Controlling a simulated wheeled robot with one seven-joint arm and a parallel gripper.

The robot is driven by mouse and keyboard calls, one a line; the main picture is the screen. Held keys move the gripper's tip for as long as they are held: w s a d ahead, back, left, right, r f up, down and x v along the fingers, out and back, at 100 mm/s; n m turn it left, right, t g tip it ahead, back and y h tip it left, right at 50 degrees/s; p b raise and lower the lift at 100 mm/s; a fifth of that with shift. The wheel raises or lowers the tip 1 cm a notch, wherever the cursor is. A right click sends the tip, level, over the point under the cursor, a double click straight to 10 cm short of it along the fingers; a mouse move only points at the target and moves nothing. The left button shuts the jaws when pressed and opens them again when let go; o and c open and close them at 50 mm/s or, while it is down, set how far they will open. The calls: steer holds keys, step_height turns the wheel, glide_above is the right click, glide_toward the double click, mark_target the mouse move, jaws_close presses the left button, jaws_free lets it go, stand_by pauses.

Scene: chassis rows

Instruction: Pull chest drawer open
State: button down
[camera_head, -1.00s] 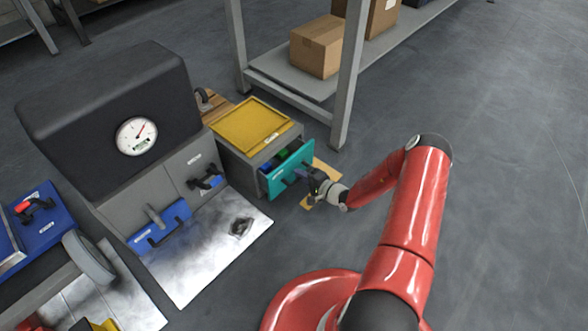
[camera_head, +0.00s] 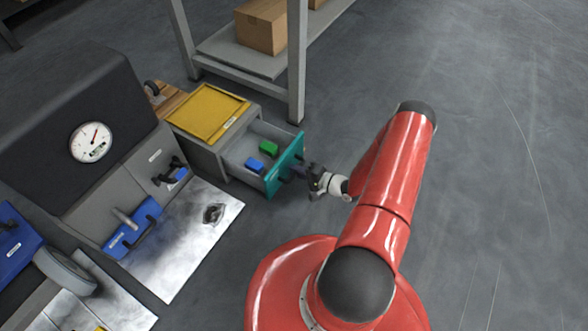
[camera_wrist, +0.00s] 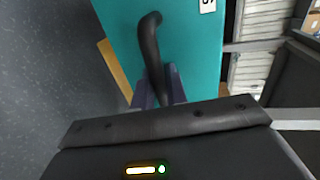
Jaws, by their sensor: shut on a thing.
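The grey chest (camera_head: 200,150) has a yellow tray top and stands on the floor left of my arm. Its drawer with a teal front (camera_head: 285,163) is pulled well out; a green block (camera_head: 268,148) and a blue block (camera_head: 255,165) lie inside. My gripper (camera_head: 305,172) is at the drawer front. In the wrist view, the black curved handle (camera_wrist: 150,40) on the teal front runs down between the fingers of my gripper (camera_wrist: 158,88), which is shut on it. Part of the handle is hidden by the fingers.
A dark machine with a dial (camera_head: 91,142) and blue-handled drawers stands at left, with a stained metal plate (camera_head: 190,240) before it. A grey shelf (camera_head: 255,58) with cardboard boxes (camera_head: 262,27) stands behind the chest. The floor at right (camera_head: 500,150) is clear.

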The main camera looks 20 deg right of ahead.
steer(key=c, duration=1.5)
jaws_free()
steer(key=v, duration=0.8)
steer(key=shift+p, duration=0.4)
steer(key=shift+f, duration=0.1)
